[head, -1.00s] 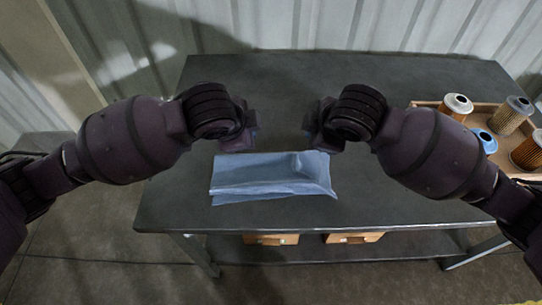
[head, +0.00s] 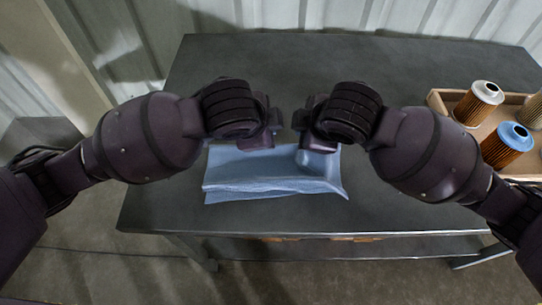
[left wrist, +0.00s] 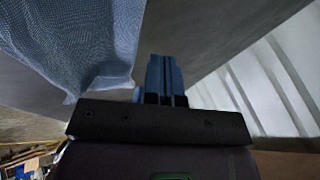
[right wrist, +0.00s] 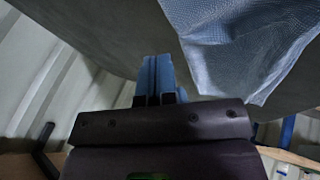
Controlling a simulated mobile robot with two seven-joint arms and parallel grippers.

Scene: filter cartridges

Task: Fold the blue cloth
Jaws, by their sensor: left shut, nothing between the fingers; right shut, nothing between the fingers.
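The blue cloth (head: 262,175) lies on the dark table, folded into a long layered strip with a raised ridge near its right end. Its front edge shows several loose layers. Part of its back edge is hidden behind my grippers. It also shows in the left wrist view (left wrist: 75,35) and the right wrist view (right wrist: 240,40). My left gripper (head: 262,142) is at the cloth's back edge, left of its middle, with blue fingers (left wrist: 165,78) shut and empty. My right gripper (head: 312,144) is by the cloth's back right part, its fingers (right wrist: 156,78) shut and empty.
A wooden tray (head: 436,101) with several filter cartridges, one blue-topped (head: 507,145), stands at the table's right. The table (head: 290,60) is clear behind and left of the cloth. A corrugated wall (head: 300,15) rises behind it. Wooden boxes (head: 285,239) sit on the lower shelf.

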